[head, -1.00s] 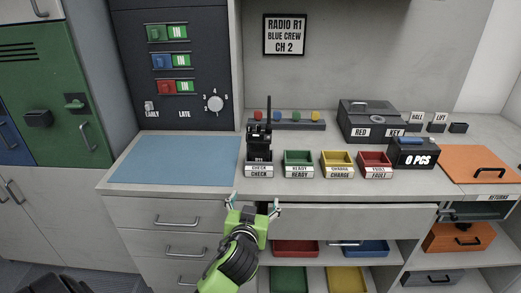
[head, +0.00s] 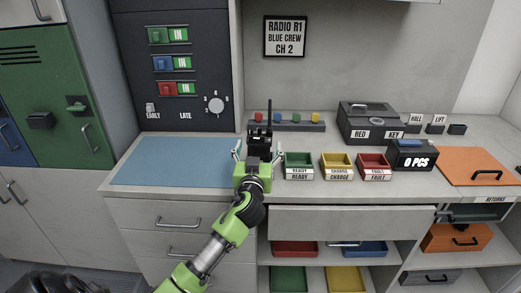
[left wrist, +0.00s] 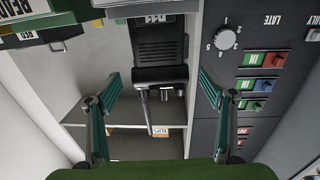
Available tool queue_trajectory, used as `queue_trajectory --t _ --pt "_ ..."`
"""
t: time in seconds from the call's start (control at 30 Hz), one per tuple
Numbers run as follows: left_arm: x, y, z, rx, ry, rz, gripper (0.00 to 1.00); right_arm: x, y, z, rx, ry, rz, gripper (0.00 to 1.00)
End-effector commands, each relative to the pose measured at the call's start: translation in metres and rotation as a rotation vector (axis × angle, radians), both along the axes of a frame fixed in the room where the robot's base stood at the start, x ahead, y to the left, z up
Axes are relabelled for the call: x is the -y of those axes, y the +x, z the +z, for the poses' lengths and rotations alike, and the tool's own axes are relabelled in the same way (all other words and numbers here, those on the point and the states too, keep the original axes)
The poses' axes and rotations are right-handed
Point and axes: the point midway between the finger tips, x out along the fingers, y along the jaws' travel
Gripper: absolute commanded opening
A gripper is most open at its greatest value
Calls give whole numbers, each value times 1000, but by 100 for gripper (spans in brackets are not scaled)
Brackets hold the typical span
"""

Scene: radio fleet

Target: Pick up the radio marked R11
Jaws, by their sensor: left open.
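The black radio (head: 259,138) with a tall antenna stands upright at the CHECK place on the counter, left of the green tray. My left gripper (head: 257,152) is in front of it and hides its lower part and label. In the left wrist view, the radio (left wrist: 160,50) appears upside down, with an R11 label at the top edge. The open fingers of my left gripper (left wrist: 159,82) lie to either side of it, with a gap on both sides. My right gripper is not in view.
Green READY (head: 299,173), yellow CHARGE (head: 337,174) and red FAULT (head: 374,174) trays stand right of the radio. A strip with coloured knobs (head: 288,126) lies behind. The blue mat (head: 178,162) at left is empty. A drawer (head: 350,222) below stands open.

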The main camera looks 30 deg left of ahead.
Motion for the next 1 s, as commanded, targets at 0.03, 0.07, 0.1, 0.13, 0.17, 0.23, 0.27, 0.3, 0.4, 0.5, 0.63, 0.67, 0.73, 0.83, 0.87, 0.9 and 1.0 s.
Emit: queue_trajectory --t 0.03,0.07,0.1,0.13,0.17,0.23,0.27,0.3,0.4,0.5,0.63,0.67,0.73,0.83,0.87,0.9,1.0 --pt "-3 5 2 -2 4 2 75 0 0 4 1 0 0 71" --pt "-5 8 2 -1 3 2 75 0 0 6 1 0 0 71" --pt "-7 13 1 -2 4 1 75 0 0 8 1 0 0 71" --pt "-8 16 0 -2 4 1 75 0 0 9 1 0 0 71" --pt "-10 20 0 -1 4 1 75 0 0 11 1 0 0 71" --pt "-15 27 -2 -1 4 2 75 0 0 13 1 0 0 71" --pt "-16 30 -2 -1 3 2 75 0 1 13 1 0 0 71" --pt "-18 34 -2 -1 3 1 75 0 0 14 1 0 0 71" --pt "-20 40 -3 0 1 0 75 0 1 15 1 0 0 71" --pt "-21 42 -4 0 1 0 75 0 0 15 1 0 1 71" --pt "-21 42 -4 0 1 0 75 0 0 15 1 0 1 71" --pt "-22 42 -4 0 1 0 75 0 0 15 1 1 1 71" --pt "-21 41 -4 0 1 0 65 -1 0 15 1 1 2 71" --pt "-21 41 -4 0 1 0 39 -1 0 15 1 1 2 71" --pt "-21 41 -4 0 1 0 31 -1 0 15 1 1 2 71" --pt "-21 41 -4 0 1 0 21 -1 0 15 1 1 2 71" --pt "-21 42 -2 2 2 0 20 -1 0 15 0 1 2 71"
